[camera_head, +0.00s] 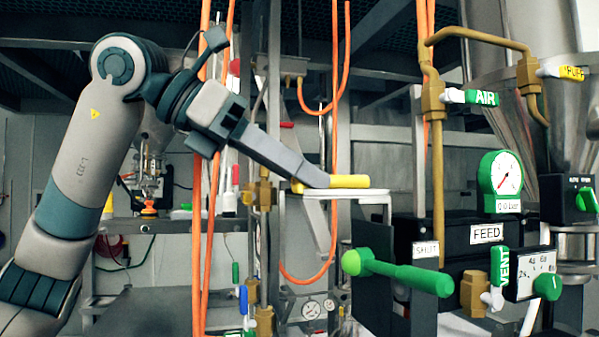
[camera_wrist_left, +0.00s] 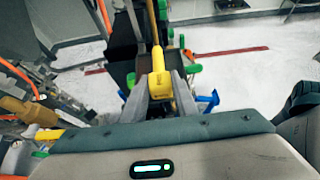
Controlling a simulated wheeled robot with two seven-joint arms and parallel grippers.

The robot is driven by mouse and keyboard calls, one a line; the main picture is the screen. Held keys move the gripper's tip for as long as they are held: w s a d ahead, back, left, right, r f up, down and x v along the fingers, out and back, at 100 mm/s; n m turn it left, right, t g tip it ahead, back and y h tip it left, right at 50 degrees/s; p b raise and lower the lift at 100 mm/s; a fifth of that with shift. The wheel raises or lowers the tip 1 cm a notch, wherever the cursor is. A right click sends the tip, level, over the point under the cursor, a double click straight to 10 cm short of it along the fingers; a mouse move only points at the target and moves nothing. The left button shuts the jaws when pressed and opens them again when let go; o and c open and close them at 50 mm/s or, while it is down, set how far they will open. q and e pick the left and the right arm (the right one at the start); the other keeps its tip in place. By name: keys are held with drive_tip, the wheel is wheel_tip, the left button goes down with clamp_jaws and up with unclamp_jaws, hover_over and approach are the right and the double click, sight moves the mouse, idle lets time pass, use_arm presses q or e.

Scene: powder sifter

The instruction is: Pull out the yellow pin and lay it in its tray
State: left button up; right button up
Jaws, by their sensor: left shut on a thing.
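The yellow pin (camera_head: 350,182) lies roughly level in the head view, with part of it hidden behind the fingers of my left gripper (camera_head: 318,181). My left gripper is shut on the pin. In the left wrist view the yellow pin (camera_wrist_left: 159,82) shows between the two grey fingertips. A pale, thin-rimmed tray (camera_head: 345,197) is directly below the pin in the head view. The pin is at or just above its surface; I cannot tell whether they touch. My right gripper is not in view.
A green-handled lever (camera_head: 400,272) sticks out below and right of the tray. Orange hoses (camera_head: 335,120) hang behind the gripper. A brass pipe (camera_head: 437,170), a green gauge (camera_head: 502,181) and a black FEED box (camera_head: 485,235) stand to the right.

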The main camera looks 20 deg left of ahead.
use_arm(q)
drive_tip(key=o, duration=1.2)
drive_tip(key=shift+c, duration=0.2)
drive_tip(key=shift+s+a, duration=0.1)
drive_tip(key=b+v, duration=0.4)
drive_tip(key=v, duration=1.3)
drive_tip(key=shift+r, duration=0.2)
